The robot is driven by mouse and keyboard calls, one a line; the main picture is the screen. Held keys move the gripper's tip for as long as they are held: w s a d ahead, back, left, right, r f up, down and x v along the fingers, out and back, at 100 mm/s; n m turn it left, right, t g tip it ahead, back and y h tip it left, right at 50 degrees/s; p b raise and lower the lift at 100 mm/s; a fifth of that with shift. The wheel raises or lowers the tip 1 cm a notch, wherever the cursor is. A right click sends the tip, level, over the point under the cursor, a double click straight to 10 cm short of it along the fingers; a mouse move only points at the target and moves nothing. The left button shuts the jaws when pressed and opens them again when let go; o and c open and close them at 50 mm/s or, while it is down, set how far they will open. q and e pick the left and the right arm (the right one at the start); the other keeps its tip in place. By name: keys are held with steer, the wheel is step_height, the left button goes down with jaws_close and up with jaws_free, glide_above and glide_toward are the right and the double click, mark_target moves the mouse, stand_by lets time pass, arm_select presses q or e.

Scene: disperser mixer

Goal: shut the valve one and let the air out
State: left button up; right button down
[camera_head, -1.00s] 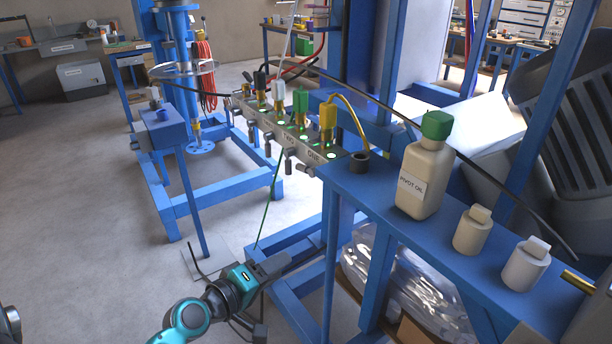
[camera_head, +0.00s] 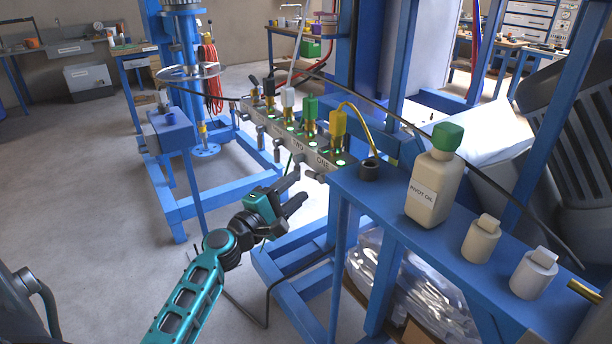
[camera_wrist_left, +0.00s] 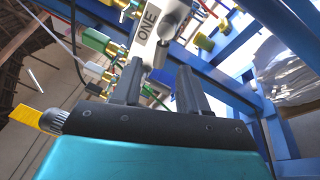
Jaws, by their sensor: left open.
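The valve manifold (camera_head: 300,138) is a grey block on the blue bench, with labels reading ONE and TWO. At ONE a yellow connector (camera_head: 338,124) with a yellow hose stands on top. Valve one's grey lever (camera_head: 313,174) sticks out of the block's front. My left gripper (camera_head: 299,185) is open just in front of and below this lever. In the left wrist view, the ONE label (camera_wrist_left: 147,18) and the grey valve part (camera_wrist_left: 172,20) lie just beyond my open fingers (camera_wrist_left: 158,78). Whether the fingers touch the lever cannot be told. My right gripper is out of view.
Green, white and black connectors stand along the manifold. The bench's blue frame is below and right of my gripper. Open floor (camera_head: 80,220) lies left.

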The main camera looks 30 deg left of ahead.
mark_target(310, 177)
arm_select(q)
steer(key=shift+w+d+r, duration=0.15)
steer(key=shift+w, duration=0.95)
steer(key=shift+w+d+r, duration=0.1)
steer(key=shift+w, duration=0.95)
jaws_close()
